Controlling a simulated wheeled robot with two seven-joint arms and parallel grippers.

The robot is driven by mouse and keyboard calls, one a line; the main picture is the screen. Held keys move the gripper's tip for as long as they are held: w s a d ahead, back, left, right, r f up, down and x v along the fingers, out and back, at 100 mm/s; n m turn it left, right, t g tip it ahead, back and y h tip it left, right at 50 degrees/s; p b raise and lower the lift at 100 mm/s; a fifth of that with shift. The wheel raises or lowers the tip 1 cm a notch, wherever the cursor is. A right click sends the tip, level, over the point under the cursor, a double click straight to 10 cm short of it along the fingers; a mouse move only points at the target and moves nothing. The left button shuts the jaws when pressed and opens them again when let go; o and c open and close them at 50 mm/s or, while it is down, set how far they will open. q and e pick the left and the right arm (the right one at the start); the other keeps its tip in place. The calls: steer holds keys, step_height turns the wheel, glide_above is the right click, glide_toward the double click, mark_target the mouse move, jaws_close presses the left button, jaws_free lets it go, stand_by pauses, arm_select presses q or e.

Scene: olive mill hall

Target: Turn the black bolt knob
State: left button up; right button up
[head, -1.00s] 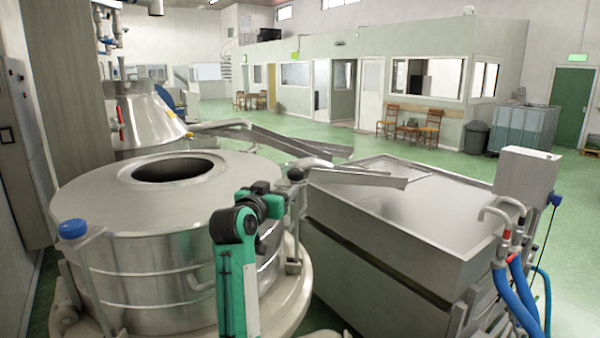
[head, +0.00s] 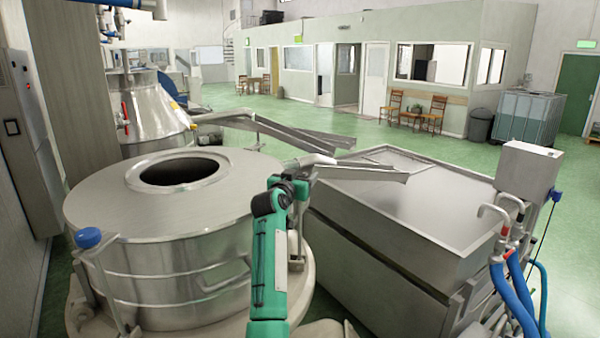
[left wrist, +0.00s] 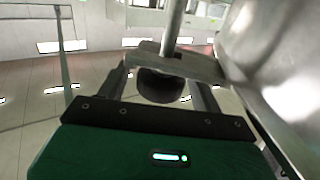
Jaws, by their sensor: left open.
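The black bolt knob (left wrist: 163,88) shows in the left wrist view as a dark round knob beside a grey metal bracket (left wrist: 178,66) with a rod. My left gripper (left wrist: 163,84) is open, with one finger on each side of the knob. I cannot tell whether the fingers touch it. In the head view my left gripper (head: 297,188) is at the right side of the round steel vessel (head: 150,280), small and partly behind my green arm. The knob is hard to make out there. My right gripper is not in view.
A blue knob (head: 88,238) stands on the vessel's left side. The vessel lid has a round dark opening. A steel chute (head: 360,171) passes just behind my gripper to a steel tank (head: 385,270) on the right. Blue hoses (head: 515,290) hang at the tank's right end.

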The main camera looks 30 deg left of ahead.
arm_select(q)
steer(key=shift+w, duration=0.15)
steer(key=c, duration=1)
